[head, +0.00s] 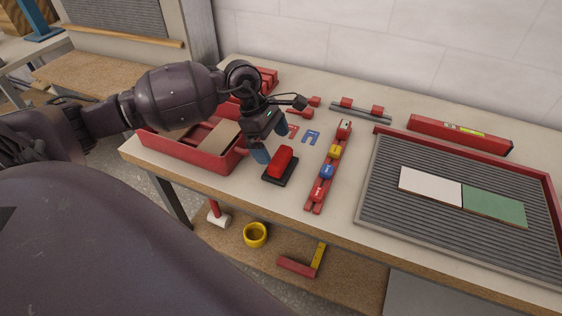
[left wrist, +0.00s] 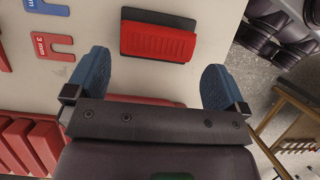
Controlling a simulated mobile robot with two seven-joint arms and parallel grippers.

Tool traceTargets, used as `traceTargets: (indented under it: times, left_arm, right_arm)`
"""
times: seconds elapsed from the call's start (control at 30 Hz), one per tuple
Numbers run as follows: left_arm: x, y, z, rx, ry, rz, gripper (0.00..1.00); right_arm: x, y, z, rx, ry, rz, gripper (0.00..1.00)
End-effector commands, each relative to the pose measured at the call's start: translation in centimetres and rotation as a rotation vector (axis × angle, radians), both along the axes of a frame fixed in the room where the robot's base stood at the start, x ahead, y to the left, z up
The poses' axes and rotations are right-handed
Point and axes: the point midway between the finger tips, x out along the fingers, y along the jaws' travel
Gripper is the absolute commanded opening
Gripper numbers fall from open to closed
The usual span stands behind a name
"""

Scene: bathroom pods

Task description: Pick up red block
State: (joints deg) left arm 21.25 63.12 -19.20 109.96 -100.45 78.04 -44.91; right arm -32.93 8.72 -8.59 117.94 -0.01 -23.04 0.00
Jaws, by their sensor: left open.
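The red block (head: 284,161) lies on a flat black base (head: 271,179) near the front edge of the workbench. In the left wrist view the red block (left wrist: 158,42) is ribbed and sits ahead of the fingers, a little left of the midline between them. My left gripper (head: 272,142) is open beside and above the block, with its blue fingertips apart. In the left wrist view the gripper (left wrist: 156,82) shows nothing held between its fingers. My right gripper is not in view.
A red open box (head: 200,160) stands left of the block. A red rail with coloured pieces (head: 330,165) lies to its right, with flat blue (head: 311,136) and red U-shaped shims behind. A ribbed grey tray (head: 400,220) fills the right. The bench's front edge is close.

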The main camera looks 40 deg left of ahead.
Motion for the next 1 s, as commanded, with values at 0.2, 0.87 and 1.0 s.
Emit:
traceTargets:
  times: [0.2,0.87,1.0]
  left_arm:
    - [0.3,-0.9,-1.9,-0.004,0.001,0.000,1.00]
    - [0.7,-2.1,-4.8,-0.002,-0.001,0.001,0.83]
    - [0.7,-2.1,-4.8,-0.002,-0.001,0.001,0.63]
  right_arm:
    - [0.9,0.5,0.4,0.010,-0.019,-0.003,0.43]
    - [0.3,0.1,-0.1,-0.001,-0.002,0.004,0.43]
    - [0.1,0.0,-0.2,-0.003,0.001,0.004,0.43]
